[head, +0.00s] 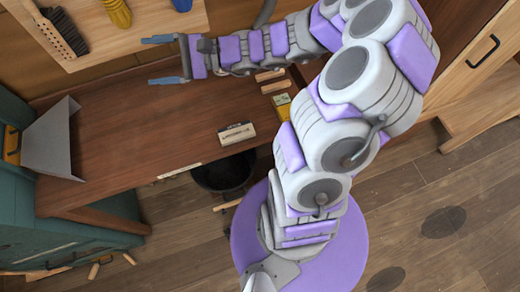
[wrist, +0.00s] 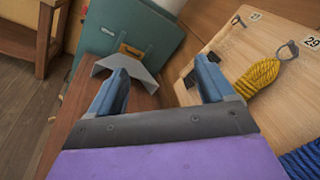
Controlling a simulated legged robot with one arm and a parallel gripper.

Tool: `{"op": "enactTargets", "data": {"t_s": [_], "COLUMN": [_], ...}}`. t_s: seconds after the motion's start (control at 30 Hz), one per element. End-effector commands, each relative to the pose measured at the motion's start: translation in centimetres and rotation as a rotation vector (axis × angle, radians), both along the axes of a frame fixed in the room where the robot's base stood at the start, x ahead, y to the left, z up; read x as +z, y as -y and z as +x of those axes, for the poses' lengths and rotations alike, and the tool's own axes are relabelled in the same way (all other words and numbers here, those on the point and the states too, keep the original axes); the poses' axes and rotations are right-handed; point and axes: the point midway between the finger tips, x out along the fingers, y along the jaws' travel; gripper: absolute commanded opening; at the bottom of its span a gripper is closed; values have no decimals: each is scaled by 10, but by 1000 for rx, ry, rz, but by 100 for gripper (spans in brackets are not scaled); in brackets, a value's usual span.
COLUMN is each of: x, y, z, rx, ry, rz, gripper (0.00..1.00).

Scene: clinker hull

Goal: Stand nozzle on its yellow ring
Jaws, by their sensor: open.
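I cannot make out a nozzle or its yellow ring in either view. My gripper (head: 161,60) is open and empty, with its two blue-grey fingers apart above the far part of the brown workbench (head: 150,125). In the wrist view my gripper (wrist: 163,70) also has nothing between its fingers. A small yellow block-like item (head: 282,105) lies at the bench's right side, partly beside my arm; its details are too small to tell.
A grey angled sheet (head: 52,140) stands at the bench's left end by a green cabinet (wrist: 135,30). A pale board (wrist: 240,60) holds yellow rope (wrist: 257,78) and blue rope (wrist: 303,160). A cream labelled block (head: 237,133) lies near the front edge; a black bucket (head: 222,175) is below.

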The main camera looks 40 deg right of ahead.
Motion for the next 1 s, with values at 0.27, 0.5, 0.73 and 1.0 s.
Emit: {"op": "enactTargets", "data": {"t_s": [0.27,0.5,0.73,1.0], "x": [-4,-31,-54,-60], "y": [-77,-85,-51,19], "z": [-105,-188,-248,-289], "rx": [403,693,911,1063], "ry": [117,180,212,211], "rz": [-335,-654,-984,-1376], "gripper": [82,82,82,82]}}
